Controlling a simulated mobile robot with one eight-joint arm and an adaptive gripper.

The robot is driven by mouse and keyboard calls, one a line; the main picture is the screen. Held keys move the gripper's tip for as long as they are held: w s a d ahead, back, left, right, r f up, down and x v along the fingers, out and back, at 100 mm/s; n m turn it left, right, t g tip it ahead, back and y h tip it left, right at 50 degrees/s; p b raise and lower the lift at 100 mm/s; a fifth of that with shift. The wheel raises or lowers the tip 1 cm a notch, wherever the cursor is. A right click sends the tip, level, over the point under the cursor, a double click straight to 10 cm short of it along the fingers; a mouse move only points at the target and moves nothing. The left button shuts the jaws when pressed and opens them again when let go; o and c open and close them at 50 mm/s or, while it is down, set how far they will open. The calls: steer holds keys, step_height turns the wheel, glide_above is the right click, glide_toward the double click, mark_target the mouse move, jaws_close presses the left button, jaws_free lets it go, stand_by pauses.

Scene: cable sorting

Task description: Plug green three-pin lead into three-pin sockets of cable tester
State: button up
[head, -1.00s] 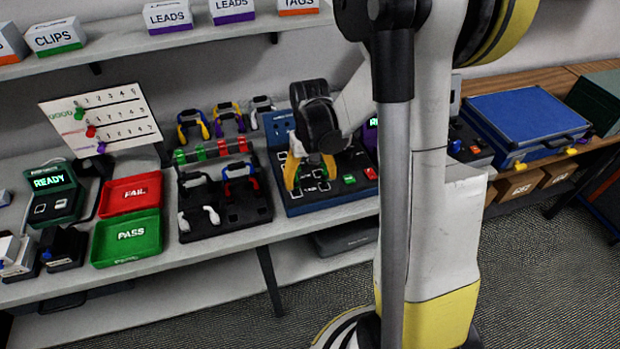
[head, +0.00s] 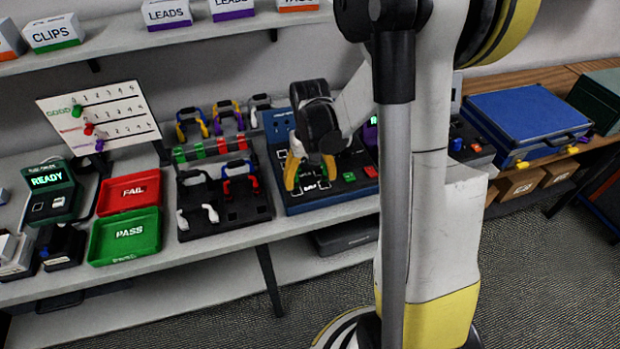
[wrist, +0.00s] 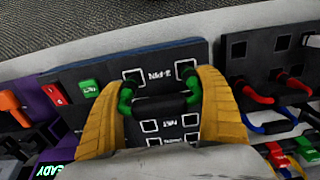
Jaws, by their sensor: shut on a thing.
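The green lead (wrist: 126,100), with two green ends and a black bridge, is between the yellow fingers of my gripper (wrist: 161,105) in the wrist view. My gripper is shut on it. The lead's ends lie at the top pair of square sockets of the cable tester (wrist: 165,63); I cannot tell whether the pins are in. Further square sockets lie below the bridge. In the head view my gripper (head: 309,173) is low over the blue-edged tester (head: 330,196), and its fingers and wrist hide the lead.
A black rack (head: 222,205) with red-blue and white leads stands just left of the tester. Green PASS (head: 125,240) and red FAIL (head: 130,190) trays lie further left. Green (wrist: 90,88) and red (wrist: 56,94) buttons are on the tester. A blue case (head: 525,118) stands at the right.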

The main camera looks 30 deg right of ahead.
steer(key=shift+f+b, duration=0.45)
steer(key=shift+b, duration=0.1)
stand_by(0.8)
steer(key=o, duration=1.1)
steer(key=shift+c, duration=0.2)
steer(key=shift+r, duration=0.1)
steer(key=shift+r+p, duration=2.9)
steer(key=shift+r, duration=1.05)
